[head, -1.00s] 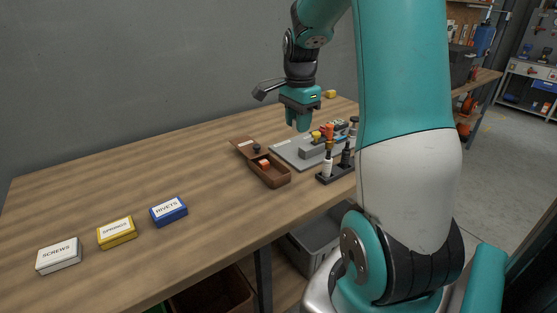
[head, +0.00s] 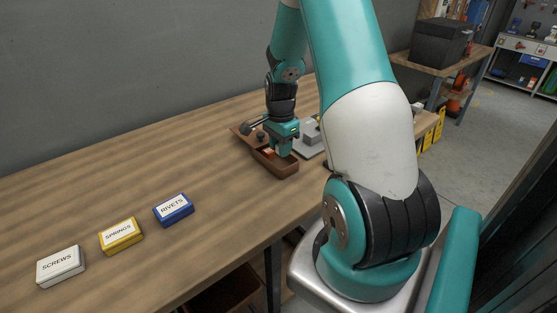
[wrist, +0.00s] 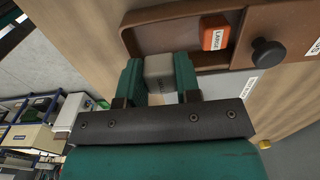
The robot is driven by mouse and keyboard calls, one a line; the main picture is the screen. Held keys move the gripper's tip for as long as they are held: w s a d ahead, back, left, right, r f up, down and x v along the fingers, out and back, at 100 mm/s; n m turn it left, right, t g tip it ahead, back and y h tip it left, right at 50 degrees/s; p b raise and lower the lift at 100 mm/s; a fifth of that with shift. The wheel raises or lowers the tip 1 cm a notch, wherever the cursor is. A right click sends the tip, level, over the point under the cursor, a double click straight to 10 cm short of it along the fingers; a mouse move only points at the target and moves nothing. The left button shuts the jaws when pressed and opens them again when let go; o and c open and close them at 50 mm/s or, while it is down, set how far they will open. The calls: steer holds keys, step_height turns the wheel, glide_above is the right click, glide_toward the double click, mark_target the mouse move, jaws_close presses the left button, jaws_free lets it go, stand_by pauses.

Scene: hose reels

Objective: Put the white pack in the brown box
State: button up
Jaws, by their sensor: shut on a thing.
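The brown box (head: 287,172) stands open on the bench, its lid part with a dark knob (wrist: 268,53) at one end. In the wrist view its rim (wrist: 180,11) runs across the top. An orange pack (wrist: 215,33) lies inside the box. My gripper (head: 284,153) is low over the box and shut on a small whitish-grey pack (wrist: 159,68), which shows between the two teal fingers. The pack appears at or within the box opening; whether it touches the floor of the box is hidden. In the head view the fingers hide the pack.
White SCREWS (head: 60,266), yellow SPRINGS (head: 121,236) and blue RIVETS (head: 173,210) boxes stand at the bench's left front. A grey tray (head: 311,152) sits just right of the brown box, partly behind my arm. The bench middle is clear.

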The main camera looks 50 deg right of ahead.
steer(key=shift+f, duration=2.7)
steer(key=shift+f, duration=0.2)
steer(key=o, duration=0.6)
steer(key=shift+r, duration=0.1)
